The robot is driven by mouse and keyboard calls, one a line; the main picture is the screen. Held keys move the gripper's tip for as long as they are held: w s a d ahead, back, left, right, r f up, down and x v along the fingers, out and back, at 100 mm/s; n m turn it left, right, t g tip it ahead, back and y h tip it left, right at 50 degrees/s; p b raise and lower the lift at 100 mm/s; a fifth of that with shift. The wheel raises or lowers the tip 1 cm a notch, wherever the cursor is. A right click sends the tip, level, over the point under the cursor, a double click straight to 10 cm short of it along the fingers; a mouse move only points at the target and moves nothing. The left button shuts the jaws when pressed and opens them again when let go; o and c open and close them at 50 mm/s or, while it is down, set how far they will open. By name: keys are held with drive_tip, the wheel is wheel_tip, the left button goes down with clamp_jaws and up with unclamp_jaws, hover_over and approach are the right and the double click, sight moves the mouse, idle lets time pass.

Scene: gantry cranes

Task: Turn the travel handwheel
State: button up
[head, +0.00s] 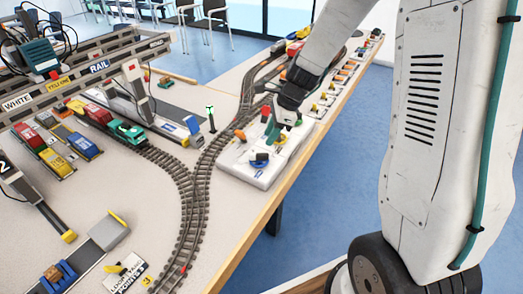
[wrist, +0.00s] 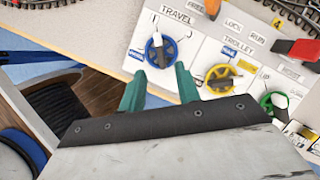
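The travel handwheel (wrist: 153,50) is a blue-rimmed wheel with a dark hub and a white part on its upper left. It sits on the white panel under the printed word TRAVEL, and shows as a blue and dark knob in the head view (head: 260,160). My gripper (wrist: 160,71) has its two green fingers apart, with nothing between them. In the wrist view the fingertips lie just below the handwheel's lower rim, one to each side. In the head view my gripper (head: 275,132) is over the panel, behind the handwheel. I cannot tell whether it touches anything.
A yellow handwheel (wrist: 220,79) labelled TROLLEY and a green handwheel (wrist: 274,103) are to the right on the panel (wrist: 205,50). A red lever (wrist: 302,48) is further right. Tracks (head: 187,205), model trains and a gantry crane (head: 75,80) fill the table's left side.

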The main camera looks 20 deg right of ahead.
sight(260, 154)
drive_tip(key=x, duration=0.7)
drive_tip(key=shift+w+a+f, duration=0.1)
drive_tip(key=shift+f, duration=0.25)
clamp_jaws()
